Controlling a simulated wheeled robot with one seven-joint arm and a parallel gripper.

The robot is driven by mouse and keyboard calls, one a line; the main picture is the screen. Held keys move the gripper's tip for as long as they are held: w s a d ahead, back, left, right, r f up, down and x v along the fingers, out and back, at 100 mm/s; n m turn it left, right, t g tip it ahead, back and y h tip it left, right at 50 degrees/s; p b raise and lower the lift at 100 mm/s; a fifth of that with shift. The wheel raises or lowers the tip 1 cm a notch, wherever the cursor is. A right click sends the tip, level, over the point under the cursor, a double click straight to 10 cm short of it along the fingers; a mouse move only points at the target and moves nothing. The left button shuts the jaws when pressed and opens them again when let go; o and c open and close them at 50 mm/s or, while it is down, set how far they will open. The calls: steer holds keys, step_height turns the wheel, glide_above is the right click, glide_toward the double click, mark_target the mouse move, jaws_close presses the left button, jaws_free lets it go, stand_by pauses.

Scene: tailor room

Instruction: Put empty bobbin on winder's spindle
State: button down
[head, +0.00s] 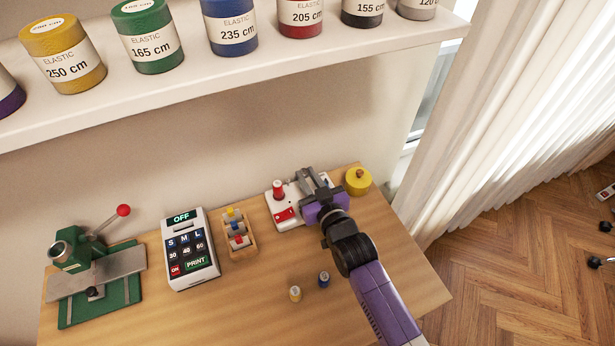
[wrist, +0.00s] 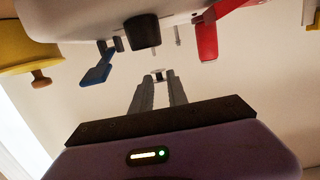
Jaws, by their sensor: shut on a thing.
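The white winder (head: 287,216) stands at the back of the table, with a red spool (head: 278,186) and a red part on it. My gripper (head: 308,176) reaches over its right side and hides part of it. In the wrist view, my gripper's fingers (wrist: 158,78) are shut on a small pale piece at their tips, seemingly the empty bobbin (wrist: 157,74); it is mostly hidden. The winder (wrist: 75,25) shows inverted there, with a thin metal pin (wrist: 178,36), a black knob (wrist: 142,31), a blue lever (wrist: 97,70) and a red lever (wrist: 207,38). The held piece is apart from the pin.
A yellow round container (head: 358,182) stands right of the winder. A wooden rack (head: 248,249) of coloured bobbins, a label printer (head: 190,250) and a green press (head: 95,285) stand left. A shelf (head: 240,75) overhangs the back.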

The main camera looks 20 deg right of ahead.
steer(key=c, duration=1.6)
jaws_free()
steer(key=shift+o, duration=0.2)
steer(key=shift+s, duration=0.1)
steer(key=s+r+p, duration=0.1)
steer(key=s+p, duration=0.3)
steer(key=s, duration=0.6)
steer(key=shift+s+r+p, duration=0.3)
steer(key=shift+s, duration=0.05)
